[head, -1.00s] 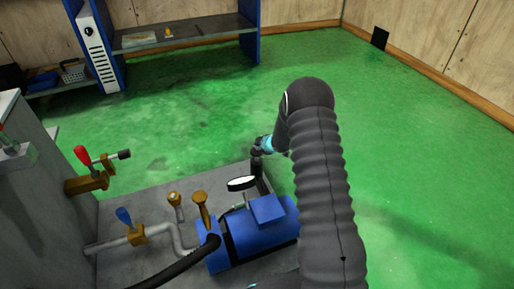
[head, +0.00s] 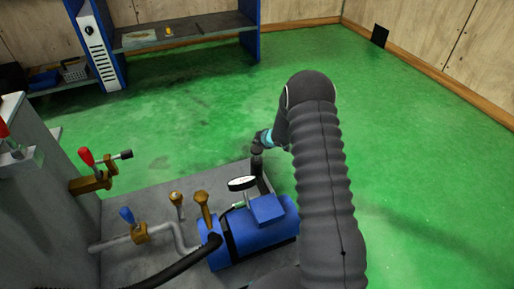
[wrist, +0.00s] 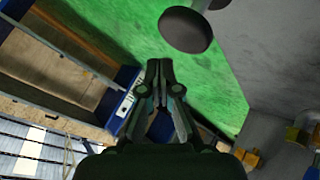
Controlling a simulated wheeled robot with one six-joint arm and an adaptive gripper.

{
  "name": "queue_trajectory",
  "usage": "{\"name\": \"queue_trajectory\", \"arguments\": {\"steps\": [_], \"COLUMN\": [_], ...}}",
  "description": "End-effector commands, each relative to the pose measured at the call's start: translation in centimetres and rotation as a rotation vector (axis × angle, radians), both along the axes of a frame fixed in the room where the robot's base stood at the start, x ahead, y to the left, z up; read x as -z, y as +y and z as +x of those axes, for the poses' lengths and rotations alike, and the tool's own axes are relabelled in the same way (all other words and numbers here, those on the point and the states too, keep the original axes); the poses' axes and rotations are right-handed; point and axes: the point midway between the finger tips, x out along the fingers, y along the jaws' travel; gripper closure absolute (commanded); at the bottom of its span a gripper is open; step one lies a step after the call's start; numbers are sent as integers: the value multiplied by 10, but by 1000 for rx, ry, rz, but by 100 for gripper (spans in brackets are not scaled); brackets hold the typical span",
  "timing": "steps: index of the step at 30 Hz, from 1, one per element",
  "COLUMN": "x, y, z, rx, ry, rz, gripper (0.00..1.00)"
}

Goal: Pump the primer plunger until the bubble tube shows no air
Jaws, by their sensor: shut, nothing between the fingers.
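A blue pump body (head: 258,240) sits on the grey base in the head view. A brass knob on a stem (head: 203,208), which may be the primer plunger, stands at its left end. A shorter brass fitting (head: 177,204) is just left of it. I cannot make out the bubble tube. My gripper (head: 257,170) points down behind the round gauge (head: 242,183), right of and beyond the brass knob. In the wrist view my gripper (wrist: 159,76) is shut and empty. A dark round disc (wrist: 185,30), probably the gauge, lies ahead of its tips, apart from them.
A blue-handled valve (head: 127,216) sits on the grey pipe at left, and a red-handled brass valve (head: 88,157) is on the machine's side. A black hose (head: 175,268) crosses the front. A shelf (head: 190,35) stands at the back. The green floor is open.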

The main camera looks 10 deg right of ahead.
Motion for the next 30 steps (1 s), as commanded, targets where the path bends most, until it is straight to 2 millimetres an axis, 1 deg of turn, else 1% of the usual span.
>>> {"name": "queue_trajectory", "arguments": {"steps": [1,12,30], "x": [-9,-36,-37], "y": [0,0,0], "z": [0,0,0], "rx": [0,1,0], "ry": [0,-1,0], "rz": [0,0,0], "gripper": [100,100,100]}}
